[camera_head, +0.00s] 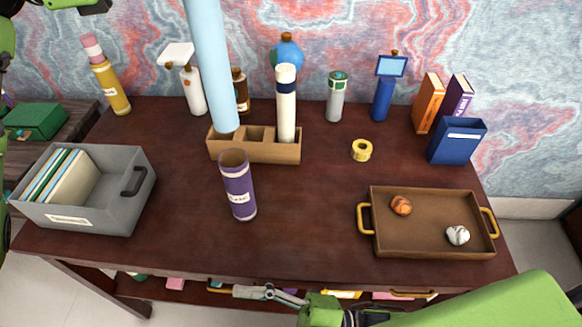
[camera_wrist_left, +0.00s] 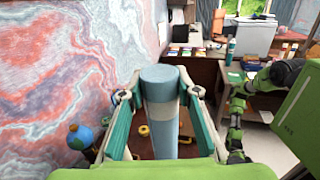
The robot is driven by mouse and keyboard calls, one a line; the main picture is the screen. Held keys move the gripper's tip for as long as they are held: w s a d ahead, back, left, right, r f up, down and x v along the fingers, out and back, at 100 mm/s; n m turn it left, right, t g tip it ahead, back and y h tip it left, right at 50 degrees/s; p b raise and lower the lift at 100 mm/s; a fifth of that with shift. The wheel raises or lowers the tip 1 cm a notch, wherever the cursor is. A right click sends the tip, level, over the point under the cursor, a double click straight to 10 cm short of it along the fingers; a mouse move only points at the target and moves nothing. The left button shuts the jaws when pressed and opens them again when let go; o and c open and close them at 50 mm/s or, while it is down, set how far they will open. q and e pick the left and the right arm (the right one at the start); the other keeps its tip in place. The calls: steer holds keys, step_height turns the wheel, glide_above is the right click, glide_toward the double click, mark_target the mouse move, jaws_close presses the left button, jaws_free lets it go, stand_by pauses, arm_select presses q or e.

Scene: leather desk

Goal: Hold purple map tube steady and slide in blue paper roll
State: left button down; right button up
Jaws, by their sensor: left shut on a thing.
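The purple map tube (camera_head: 239,188) stands upright on the desk, its open dark mouth facing up. The long light-blue paper roll (camera_head: 210,65) hangs nearly vertical behind it, its top out of the head view. Its lower end overlaps the left part of the wooden organizer; I cannot tell whether it is inside or above it. It is clear of the tube's mouth. In the left wrist view my left gripper (camera_wrist_left: 160,95) is shut on the blue roll (camera_wrist_left: 160,120). My right gripper (camera_head: 268,292) is low at the desk's front edge, away from the tube; its finger gap is unclear.
The wooden organizer (camera_head: 270,151) behind the tube holds a white roll (camera_head: 286,105). A grey file box (camera_head: 100,205) stands left, a brown tray (camera_head: 430,225) with two stones right. Yellow tape (camera_head: 361,150) lies right of the organizer. Bottles line the back. Desk around the tube is clear.

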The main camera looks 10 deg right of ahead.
steer(key=w+d+r+n+g+h, duration=0.1)
steer(key=w+d+n, duration=0.5)
steer(key=w+n, duration=0.65)
steer(key=n+h, duration=0.2)
steer(key=n, duration=1.2)
glide_toward(247, 167)
steer(key=a, duration=0.2)
steer(key=shift+t, duration=0.4)
steer(key=x, duration=0.7)
steer(key=w+f+x, duration=0.1)
steer(key=x, duration=0.3)
steer(key=shift+d, duration=0.1)
steer(key=shift+s, duration=0.1)
steer(key=c, duration=1.2)
